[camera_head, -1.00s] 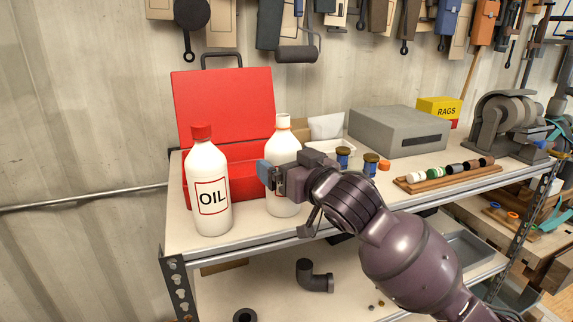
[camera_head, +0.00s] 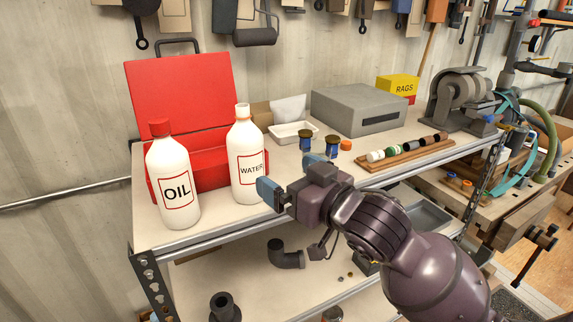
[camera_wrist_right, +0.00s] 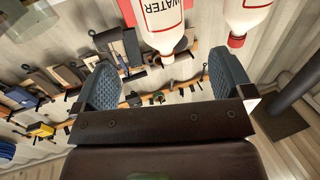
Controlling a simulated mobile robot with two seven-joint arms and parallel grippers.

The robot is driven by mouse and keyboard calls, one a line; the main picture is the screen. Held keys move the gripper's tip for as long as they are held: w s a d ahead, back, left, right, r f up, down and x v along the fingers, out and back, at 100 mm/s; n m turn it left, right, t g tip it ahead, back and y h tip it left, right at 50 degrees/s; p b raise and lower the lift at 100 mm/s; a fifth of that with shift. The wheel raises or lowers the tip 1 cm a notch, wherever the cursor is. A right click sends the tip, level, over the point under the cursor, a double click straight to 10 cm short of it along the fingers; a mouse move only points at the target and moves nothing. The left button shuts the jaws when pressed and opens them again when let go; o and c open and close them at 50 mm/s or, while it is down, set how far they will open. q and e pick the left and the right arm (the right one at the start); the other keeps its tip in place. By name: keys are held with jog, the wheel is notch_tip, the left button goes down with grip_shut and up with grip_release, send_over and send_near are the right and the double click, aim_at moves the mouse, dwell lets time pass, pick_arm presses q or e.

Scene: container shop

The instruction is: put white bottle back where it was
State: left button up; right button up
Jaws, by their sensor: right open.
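Two white bottles stand upright on the upper shelf (camera_head: 300,210). The bottle labelled WATER (camera_head: 249,180), with a white cap and orange ring, is in front of the red toolbox. The bottle labelled OIL (camera_head: 172,190), with a red cap, stands to its left. My right gripper (camera_head: 288,177) is open and empty, just right of the WATER bottle and apart from it. In the right wrist view the WATER bottle (camera_wrist_right: 160,18) shows upside down beyond the open fingers (camera_wrist_right: 164,70), and the red-capped bottle (camera_wrist_right: 245,16) is beside it. My left gripper is out of view.
The open red toolbox (camera_head: 180,100) is behind the bottles. A white tray (camera_head: 292,138), blue jars (camera_head: 332,146), a grey box (camera_head: 365,105) and a wooden rack (camera_head: 405,150) lie farther right. A lower shelf holds black pipe fittings (camera_head: 285,256). Tools hang on the wall.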

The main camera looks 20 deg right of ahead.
jog(key=s+d+f+m+g+h, duration=0.1)
jog(key=d+f+h, duration=0.15)
jog(key=f, duration=0.85)
jog(key=s+d+f+m+g+h, duration=0.1)
jog(key=d+f+g, duration=0.15)
jog(key=f, duration=0.85)
jog(key=s+d+f+g+h, duration=0.1)
jog(key=s+f, duration=0.6)
jog(key=f, duration=0.3)
jog(key=s+d+f+g+h, duration=0.1)
jog(key=s+f, duration=0.6)
jog(key=f, duration=0.3)
jog(key=shift+s+f+m, duration=0.15)
jog(key=shift+s+m, duration=0.05)
jog(key=shift+m, duration=0.1)
pick_arm(q)
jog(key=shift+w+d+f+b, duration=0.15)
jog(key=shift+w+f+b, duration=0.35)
jog(key=shift+b, duration=0.85)
pick_arm(e)
jog(key=shift+w+f, duration=0.5)
jog(key=shift+f, duration=0.1)
